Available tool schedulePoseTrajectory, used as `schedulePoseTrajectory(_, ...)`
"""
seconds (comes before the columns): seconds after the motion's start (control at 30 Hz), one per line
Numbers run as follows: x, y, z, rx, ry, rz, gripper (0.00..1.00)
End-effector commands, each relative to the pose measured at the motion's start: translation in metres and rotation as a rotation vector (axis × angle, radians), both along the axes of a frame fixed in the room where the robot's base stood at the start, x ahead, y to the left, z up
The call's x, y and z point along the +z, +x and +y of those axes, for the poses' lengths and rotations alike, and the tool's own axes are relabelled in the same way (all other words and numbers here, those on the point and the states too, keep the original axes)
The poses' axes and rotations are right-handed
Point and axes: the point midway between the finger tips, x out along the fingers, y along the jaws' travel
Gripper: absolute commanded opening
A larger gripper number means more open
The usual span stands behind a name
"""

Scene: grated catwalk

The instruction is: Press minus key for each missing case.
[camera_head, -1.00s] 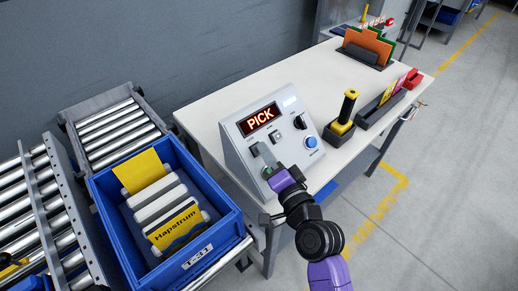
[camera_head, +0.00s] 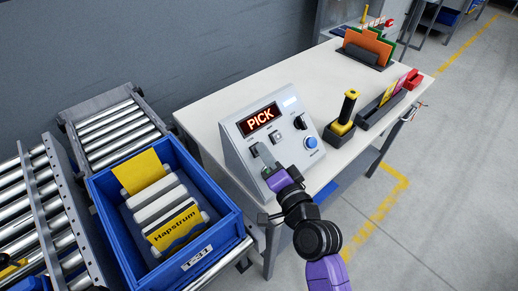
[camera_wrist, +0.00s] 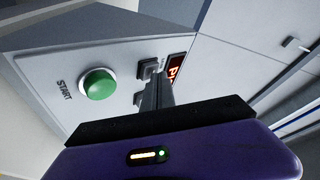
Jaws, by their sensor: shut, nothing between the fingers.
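A grey sloped control box (camera_head: 238,148) stands on the bench with a red lit display (camera_head: 260,118) reading PICK. My gripper (camera_head: 261,150) is shut and empty, its fingertips at the left part of the panel, below the display. In the wrist view the shut fingers (camera_wrist: 160,80) are over or beside a small dark square key (camera_wrist: 147,68); contact cannot be told. Another dark key (camera_wrist: 138,99) is partly hidden by the fingers. Their markings are unreadable, so I cannot tell which is minus. Several pale cases (camera_head: 160,200) sit in a blue tote (camera_head: 231,216), the front one labelled Hapstrum.
A green START button (camera_wrist: 98,84) is left of my fingers in the wrist view. A blue button (camera_head: 311,142) and black knob (camera_head: 299,122) are on the panel's right. A black-and-yellow handheld device (camera_head: 345,112) stands beside the box. Roller conveyors (camera_head: 118,130) flank the tote.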

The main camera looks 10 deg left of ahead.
Motion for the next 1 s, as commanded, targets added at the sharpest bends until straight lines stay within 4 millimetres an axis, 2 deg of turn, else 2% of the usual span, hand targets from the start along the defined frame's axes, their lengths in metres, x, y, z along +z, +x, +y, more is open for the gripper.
schedulePoseTrajectory(1.0, -0.0074, 0.0030, 0.0062, 0.003, -0.002, 0.002, 0.00)
